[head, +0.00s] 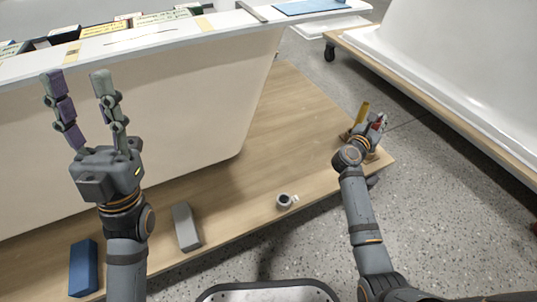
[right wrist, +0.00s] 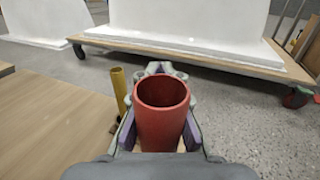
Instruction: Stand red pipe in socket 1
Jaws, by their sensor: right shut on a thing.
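The red pipe (right wrist: 162,125) is held upright between the fingers of my right gripper (right wrist: 161,112), its open top facing the wrist camera. In the head view only a bit of the red pipe (head: 377,125) shows beside my right gripper (head: 374,130), near the right corner of the wooden board. A grey ring-like socket (head: 284,200) with a small pale tag sits near the board's front edge, left of my right arm; its number is not readable. My left gripper (head: 77,80) is open and empty, raised in front of the tub shell at left.
A yellow pipe (head: 362,112) stands just behind my right gripper, also seen in the right wrist view (right wrist: 119,90). A grey block (head: 187,227) and a blue block (head: 84,268) lie on the wooden board (head: 285,120). A white tub (head: 460,75) stands at right.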

